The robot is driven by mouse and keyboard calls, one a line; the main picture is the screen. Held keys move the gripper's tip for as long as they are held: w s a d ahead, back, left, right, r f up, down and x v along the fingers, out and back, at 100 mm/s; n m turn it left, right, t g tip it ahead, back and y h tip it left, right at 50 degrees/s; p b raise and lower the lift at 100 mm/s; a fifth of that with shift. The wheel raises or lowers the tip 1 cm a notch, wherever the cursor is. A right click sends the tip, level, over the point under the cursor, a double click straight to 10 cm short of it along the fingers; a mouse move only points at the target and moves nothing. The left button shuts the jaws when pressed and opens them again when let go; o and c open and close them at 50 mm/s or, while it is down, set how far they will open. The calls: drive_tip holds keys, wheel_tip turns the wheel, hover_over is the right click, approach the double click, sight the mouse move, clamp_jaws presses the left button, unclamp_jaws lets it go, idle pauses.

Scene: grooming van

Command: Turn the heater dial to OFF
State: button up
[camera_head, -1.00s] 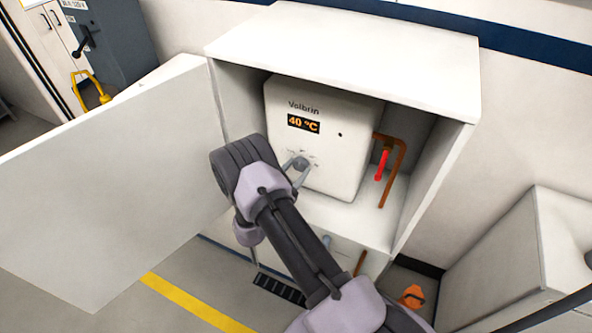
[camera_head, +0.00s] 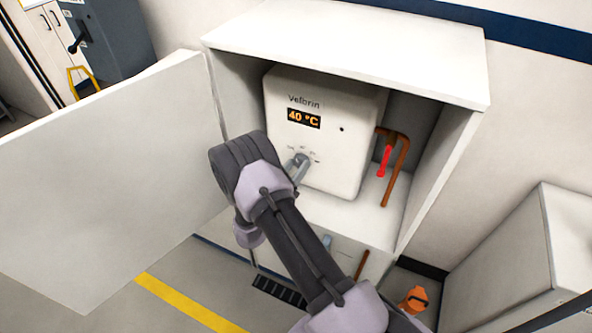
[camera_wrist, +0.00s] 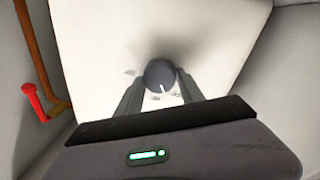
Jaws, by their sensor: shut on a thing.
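The heater (camera_head: 328,128) is a white box marked "Velbrin" inside an open cabinet. Its display (camera_head: 304,118) reads 40 °C. The heater dial (camera_wrist: 160,75) is a round dark grey knob with a white pointer line, low on the heater's front. In the wrist view the pointer aims down towards my gripper. My gripper (camera_wrist: 158,84) is shut on the dial, one finger on each side. In the head view my gripper (camera_head: 298,168) partly covers the dial and its printed marks, which are too small to read.
The cabinet door (camera_head: 110,180) stands wide open at the left, close to my arm. A copper pipe with a red-handled valve (camera_head: 385,161) is right of the heater. An orange object (camera_head: 414,299) lies on the floor at the lower right.

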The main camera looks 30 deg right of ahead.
drive_tip(key=shift+f+n+b, duration=0.1)
drive_tip(key=shift+n+b, duration=0.4)
drive_tip(key=shift+n, duration=1.5)
drive_tip(key=o, duration=1.4)
drive_tip(key=shift+c, duration=0.2)
drive_tip(key=p+v, duration=0.3)
drive_tip(key=v, duration=1.4)
drive_tip(key=shift+s+f, duration=0.25)
drive_tip(key=shift+a, duration=0.1)
